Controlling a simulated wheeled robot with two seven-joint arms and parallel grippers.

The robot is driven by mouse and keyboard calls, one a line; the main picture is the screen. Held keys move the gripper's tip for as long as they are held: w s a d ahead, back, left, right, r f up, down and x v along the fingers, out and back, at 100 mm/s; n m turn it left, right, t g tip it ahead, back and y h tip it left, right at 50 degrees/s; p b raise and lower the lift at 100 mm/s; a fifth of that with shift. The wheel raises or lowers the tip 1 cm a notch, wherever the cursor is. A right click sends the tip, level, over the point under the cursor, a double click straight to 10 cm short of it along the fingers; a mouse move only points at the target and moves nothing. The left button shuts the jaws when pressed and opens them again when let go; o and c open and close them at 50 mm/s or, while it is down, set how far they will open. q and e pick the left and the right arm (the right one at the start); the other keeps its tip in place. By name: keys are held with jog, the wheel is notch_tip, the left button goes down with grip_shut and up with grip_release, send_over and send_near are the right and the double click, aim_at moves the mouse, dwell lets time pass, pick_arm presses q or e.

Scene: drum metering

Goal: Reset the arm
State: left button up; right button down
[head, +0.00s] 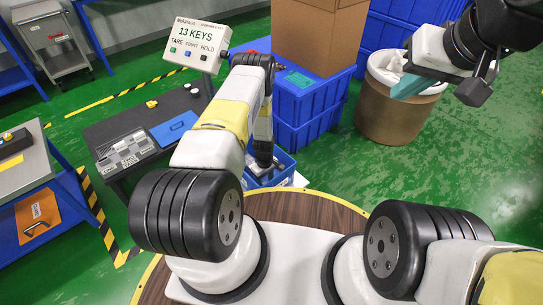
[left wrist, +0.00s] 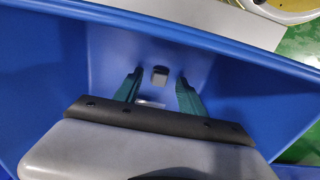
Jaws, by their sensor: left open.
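My left arm reaches down to a small blue bin (head: 284,160) in the head view, and my left gripper (head: 264,166) is at its opening. In the left wrist view my left gripper (left wrist: 160,90) is open inside the blue bin (left wrist: 50,65), its two green fingers apart. A small dark key-like piece (left wrist: 159,76) lies on the bin floor ahead of the gap between the fingers. A pale sliver lies between the fingers. My right gripper (head: 408,86) hangs at the upper right over a brown drum with a white liner (head: 377,68); its finger gap cannot be made out.
A display panel (head: 197,46) reads "13 KEYS". Blue crates (head: 308,105) and a cardboard box (head: 318,35) stand behind the bin. Green floor is free around the drum (head: 390,118).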

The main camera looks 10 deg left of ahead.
pick_arm(q)
notch_tip(320, 180, up, 7)
jog(key=shift+r, duration=0.2)
jog(key=w+r+m+t, duration=0.1)
jog(key=w+r, duration=0.1)
jog(key=r, duration=0.9)
jog(key=w+r+m+t, duration=0.1)
jog(key=w+r, duration=0.2)
jog(key=r, duration=0.7)
jog(key=s+d+r+m+h, duration=0.1)
jog(key=s+r, duration=0.1)
jog(key=r, duration=0.7)
jog(key=s+r+m, duration=0.1)
jog(key=s+r, duration=0.1)
jog(key=r, duration=0.8)
jog(key=s+d+r+m+t+h, duration=0.1)
jog(key=s+r+m+t, duration=0.25)
jog(key=s+r, duration=1)
jog(key=s+r+m, duration=0.3)
jog(key=s+r, duration=0.3)
jog(key=s, duration=0.5)
jog(key=shift+s+r+t, duration=0.2)
jog(key=shift+s+t, duration=0.15)
jog(key=shift+s, duration=0.05)
jog(key=shift+m, duration=0.25)
